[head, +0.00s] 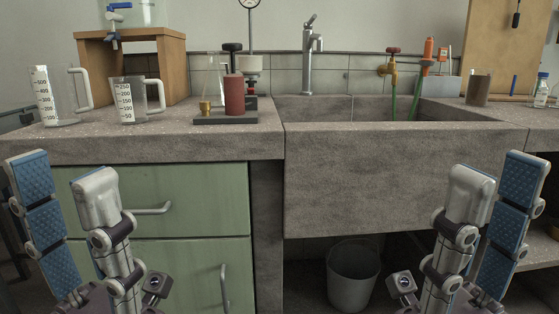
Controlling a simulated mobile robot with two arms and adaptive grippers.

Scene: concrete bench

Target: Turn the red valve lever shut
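The red valve lever (393,50) sits on top of a brass tap (386,69) on the wall behind the stone sink, right of centre in the head view. It is small here, and I cannot tell its exact angle. A green hose (394,98) hangs from the tap into the sink. My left gripper (60,170) is open and empty at the lower left, in front of the green drawers. My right gripper (498,168) is open and empty at the lower right, in front of the sink's right end. Both are well apart from the lever.
The stone sink (400,180) has a tall front wall and a grey faucet (311,45). An orange-handled tool (428,48) stands close right of the brass tap. A brown beaker (478,88) is farther right. Measuring jugs (128,100) and a stand (226,118) occupy the left bench.

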